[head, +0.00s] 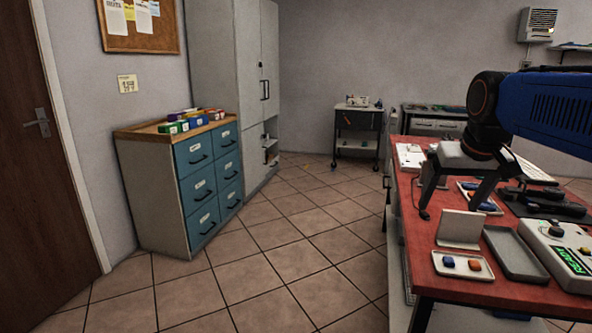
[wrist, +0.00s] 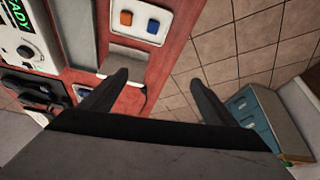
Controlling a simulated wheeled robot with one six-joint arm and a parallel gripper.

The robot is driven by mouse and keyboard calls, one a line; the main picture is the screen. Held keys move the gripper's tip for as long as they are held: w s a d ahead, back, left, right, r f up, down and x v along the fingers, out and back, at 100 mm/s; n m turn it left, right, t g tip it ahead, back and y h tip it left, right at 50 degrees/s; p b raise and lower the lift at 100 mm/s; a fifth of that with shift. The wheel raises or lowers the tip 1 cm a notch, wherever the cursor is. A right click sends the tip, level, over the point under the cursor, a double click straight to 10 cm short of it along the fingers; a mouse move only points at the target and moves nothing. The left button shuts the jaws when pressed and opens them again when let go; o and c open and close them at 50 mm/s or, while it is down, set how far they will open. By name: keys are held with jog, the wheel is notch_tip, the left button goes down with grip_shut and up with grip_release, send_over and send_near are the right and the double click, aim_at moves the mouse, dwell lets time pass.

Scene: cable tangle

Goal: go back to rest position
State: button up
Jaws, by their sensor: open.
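My gripper (head: 462,192) hangs from my blue and black arm over the red-topped table (head: 415,224) at the right of the head view. Its two dark fingers are spread apart with nothing between them. In the wrist view my gripper (wrist: 158,80) also shows open and empty, with the table edge and tiled floor beyond the fingers. One finger overlaps the table in that view and the other overlaps the floor.
On the table are a white tray (head: 440,259) with a blue and an orange piece, a grey upright plate (head: 460,229), a dark empty tray (head: 515,253) and a device with a green READY display (head: 569,260). A blue-drawer cabinet (head: 205,176) stands left. The tiled floor (head: 285,240) between is clear.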

jog(key=s+a+f, duration=0.2)
jog(key=s+f, duration=0.7)
jog(key=s, duration=0.1)
jog(key=s+a+f+n, duration=0.1)
jog(key=s+a+f, duration=0.2)
jog(key=s+f, duration=0.7)
jog(key=shift+a+f+y, duration=0.15)
jog(key=shift+f+y, duration=0.1)
jog(key=shift+y, duration=0.05)
